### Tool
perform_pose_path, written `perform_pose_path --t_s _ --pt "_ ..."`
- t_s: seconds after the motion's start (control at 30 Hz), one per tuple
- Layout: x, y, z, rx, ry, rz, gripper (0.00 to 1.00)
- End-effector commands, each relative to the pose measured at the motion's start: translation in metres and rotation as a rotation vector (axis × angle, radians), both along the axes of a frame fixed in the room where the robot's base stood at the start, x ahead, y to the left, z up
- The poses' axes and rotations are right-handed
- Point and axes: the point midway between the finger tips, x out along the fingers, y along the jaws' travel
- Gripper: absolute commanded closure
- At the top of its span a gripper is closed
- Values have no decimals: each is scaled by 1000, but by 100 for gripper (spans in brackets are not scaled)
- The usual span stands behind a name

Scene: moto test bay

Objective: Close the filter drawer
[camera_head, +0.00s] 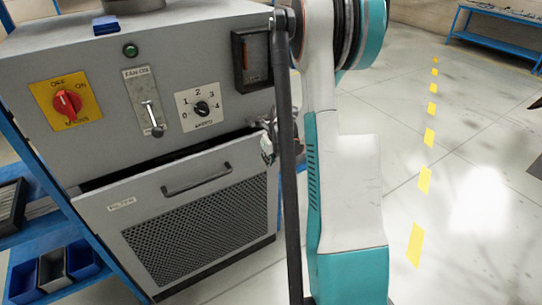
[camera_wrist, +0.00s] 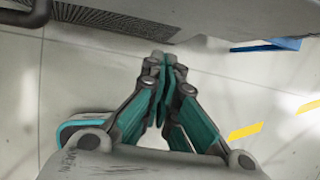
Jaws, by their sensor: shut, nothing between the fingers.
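The filter drawer (camera_head: 125,222) has a grey front with a FILTER label, a bar handle (camera_head: 196,180) and a dark mesh panel. It stands out from the lower part of the grey cabinet, with a dark gap above its top edge. In the wrist view the drawer front (camera_wrist: 205,14) spans the top, with the handle (camera_wrist: 27,14) at the upper left. My gripper (camera_wrist: 160,58) is shut and empty, its tips close to the drawer's edge; I cannot tell whether they touch. In the head view my gripper (camera_head: 268,146) is partly hidden by my arm near the drawer's upper right corner.
Above the drawer, the grey cabinet (camera_head: 75,140) carries a red mains switch (camera_head: 67,103), a fan lever (camera_head: 152,115) and a black dial (camera_head: 201,108). A blue shelf with bins (camera_head: 52,270) stands at the left. Floor with yellow dashes (camera_head: 415,244) is clear at the right.

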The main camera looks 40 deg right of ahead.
Motion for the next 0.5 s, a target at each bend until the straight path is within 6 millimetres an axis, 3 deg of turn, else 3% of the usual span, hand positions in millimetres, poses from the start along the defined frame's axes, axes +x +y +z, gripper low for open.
perform_pose_path --t_s 0.07,0.23,0.5 --pt "6 -1 -17 0 0 1 100" --pt "31 -7 -12 -1 0 2 100" --pt "43 -10 -10 0 0 0 100"
